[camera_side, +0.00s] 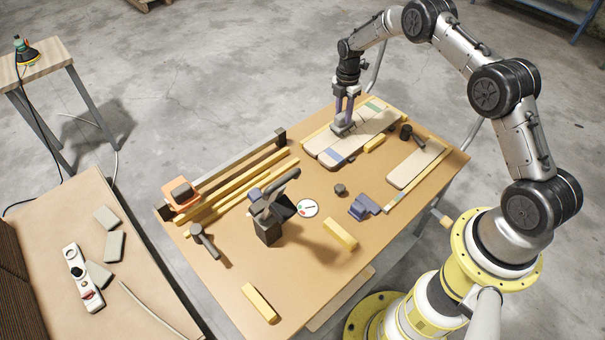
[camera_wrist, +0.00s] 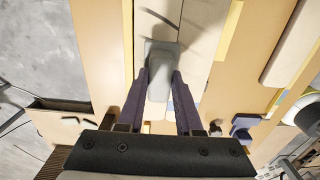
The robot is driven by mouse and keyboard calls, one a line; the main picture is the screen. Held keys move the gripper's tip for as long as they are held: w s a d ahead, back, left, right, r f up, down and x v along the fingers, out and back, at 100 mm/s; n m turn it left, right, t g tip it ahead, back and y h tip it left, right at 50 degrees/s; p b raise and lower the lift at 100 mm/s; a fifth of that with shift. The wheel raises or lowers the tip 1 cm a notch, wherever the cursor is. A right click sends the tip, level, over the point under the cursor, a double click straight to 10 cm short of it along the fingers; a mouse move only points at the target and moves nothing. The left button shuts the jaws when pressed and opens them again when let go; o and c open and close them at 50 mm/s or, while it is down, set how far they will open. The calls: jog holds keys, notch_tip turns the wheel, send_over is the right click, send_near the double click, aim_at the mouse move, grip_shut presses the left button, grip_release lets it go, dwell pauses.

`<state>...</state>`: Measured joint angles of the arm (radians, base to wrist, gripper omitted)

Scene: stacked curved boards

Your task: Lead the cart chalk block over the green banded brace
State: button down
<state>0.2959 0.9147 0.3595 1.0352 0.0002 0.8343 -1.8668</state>
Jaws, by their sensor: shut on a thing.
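My gripper (camera_side: 345,118) is shut on a pale grey block (camera_wrist: 161,72), with one purple finger on each side of it in the wrist view. In the side view the block (camera_side: 342,129) sits low over pale boards lying side by side, at their left part. I cannot tell whether it touches the wood. A green band (camera_side: 374,105) crosses the boards' far right end, on what looks like the green banded brace (camera_side: 362,113). A blue band (camera_side: 334,158) marks the near end of the neighbouring board (camera_side: 360,142).
A yellow block (camera_side: 374,144) and a dark cylinder (camera_side: 405,132) stand right of the boards. Another pale board (camera_side: 414,166) lies farther right. Yellow strips (camera_side: 240,190) and a clamp-like dark tool (camera_side: 270,215) occupy the table's left and middle.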

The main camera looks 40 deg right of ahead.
jog(key=shift+r, duration=0.15)
jog(key=shift+r, duration=2.9)
jog(key=shift+w, duration=0.1)
jog(key=shift+w+r, duration=0.4)
jog(key=shift+w, duration=0.05)
jog(key=shift+w+f, duration=0.15)
jog(key=shift+f, duration=1.65)
jog(key=shift+w+f, duration=0.15)
jog(key=shift+f, duration=1.6)
jog(key=shift+f, duration=0.65)
jog(key=shift+d, duration=0.1)
jog(key=shift+d+r, duration=0.15)
jog(key=shift+d, duration=1.9)
